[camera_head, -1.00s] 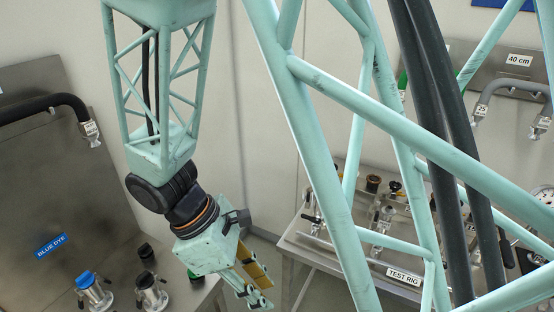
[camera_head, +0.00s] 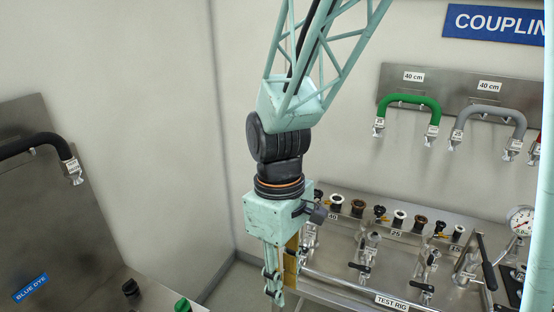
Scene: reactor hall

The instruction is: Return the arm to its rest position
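My arm hangs down through the middle of the view, with a pale green lattice link above a black wrist. My gripper (camera_head: 276,290) points down at its lower end, in front of the left end of the test rig bench. Its fingers are seen nearly edge-on, so I cannot tell whether they are apart. No held object can be made out at the fingertips. A yellowish plate shows beside the fingers.
The test rig (camera_head: 415,262) with several ports and valves stands close on the right. A green hose (camera_head: 408,100) and a grey hose (camera_head: 490,113) hang on the back panel. The blue dye panel (camera_head: 50,215) with a black hose (camera_head: 35,143) is at left.

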